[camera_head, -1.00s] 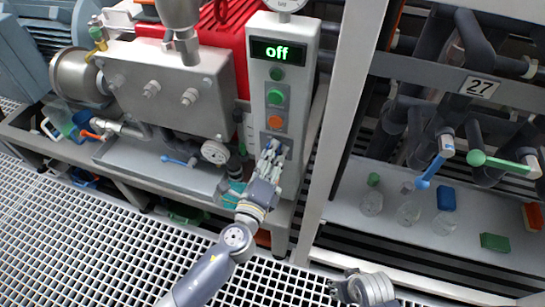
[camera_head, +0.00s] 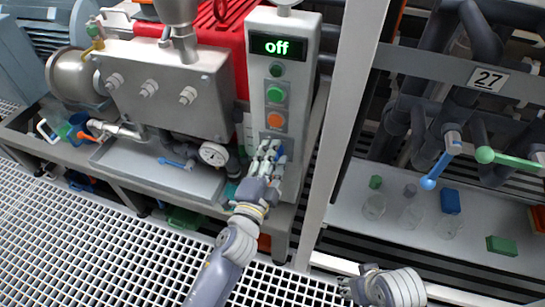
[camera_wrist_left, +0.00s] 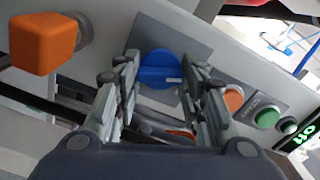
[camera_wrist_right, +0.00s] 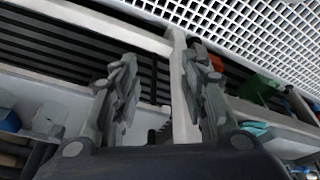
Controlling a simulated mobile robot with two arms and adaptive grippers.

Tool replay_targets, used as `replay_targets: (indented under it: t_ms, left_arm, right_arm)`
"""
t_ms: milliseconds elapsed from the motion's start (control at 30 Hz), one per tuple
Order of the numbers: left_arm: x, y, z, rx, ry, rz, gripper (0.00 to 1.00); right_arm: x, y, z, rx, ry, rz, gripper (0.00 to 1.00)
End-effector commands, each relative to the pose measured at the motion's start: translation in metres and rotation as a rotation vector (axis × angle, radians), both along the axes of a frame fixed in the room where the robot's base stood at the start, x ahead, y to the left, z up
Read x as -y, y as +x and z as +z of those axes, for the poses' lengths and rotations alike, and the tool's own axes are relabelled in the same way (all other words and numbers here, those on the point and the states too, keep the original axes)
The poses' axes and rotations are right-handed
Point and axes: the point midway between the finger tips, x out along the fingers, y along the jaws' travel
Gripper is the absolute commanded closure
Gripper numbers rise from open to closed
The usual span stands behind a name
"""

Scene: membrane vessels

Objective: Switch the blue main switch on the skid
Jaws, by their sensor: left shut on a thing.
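The blue main switch (camera_wrist_left: 160,68) is a round blue knob with a white mark, on a grey plate low on the skid's panel (camera_head: 302,100). In the head view, my left gripper (camera_head: 268,152) is at the panel's lower part and mostly hides the switch. My left gripper (camera_wrist_left: 163,85) is shut on the blue switch, with a finger on either side in the left wrist view. The display (camera_head: 282,47) above reads "off" in green. My right gripper (camera_head: 352,287) is low at the right of the head view; its fingers (camera_wrist_right: 160,85) are apart and empty.
An orange button (camera_head: 275,120) and a green button (camera_head: 275,94) sit above the switch. A pale post (camera_head: 345,130) stands right of the panel. A shelf with a blue-handled valve (camera_head: 440,168) and glass vessels is further right. An orange block (camera_wrist_left: 45,42) shows beside the switch.

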Motion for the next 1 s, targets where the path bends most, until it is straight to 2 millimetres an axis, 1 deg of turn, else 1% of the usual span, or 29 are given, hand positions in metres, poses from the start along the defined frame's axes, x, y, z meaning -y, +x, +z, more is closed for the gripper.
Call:
replay_targets:
  t_ms: [100, 300, 867, 900, 967, 1000]
  left_arm:
    - [-0.0011, 0.0002, -0.0008, -0.022, -0.061, 0.003, 0.86]
    - [-0.0009, 0.0003, -0.0005, -0.044, -0.128, 0.002, 0.86]
    - [-0.0009, 0.0003, -0.0008, -0.054, -0.161, 0.002, 0.86]
    - [-0.0009, 0.0002, -0.0009, -0.055, -0.161, 0.002, 0.6]
    - [-0.0009, 0.0002, -0.0009, -0.055, -0.161, 0.002, 0.47]
    - [-0.0009, 0.0002, -0.0008, -0.054, -0.161, 0.002, 0.42]
  right_arm:
    - [0.0, 0.0002, -0.0022, -0.003, -0.001, 0.0, 0.6]
    - [0.0003, 0.0001, -0.0064, -0.007, -0.001, 0.0, 0.6]
    - [-0.0002, 0.0016, -0.0084, -0.004, -0.001, 0.001, 0.6]
    - [-0.0003, 0.0015, -0.0084, -0.004, 0.0, 0.001, 0.6]
    - [-0.0003, 0.0015, -0.0084, -0.004, 0.0, 0.001, 0.6]
    - [-0.0004, 0.0015, -0.0085, -0.004, 0.0, 0.001, 0.6]
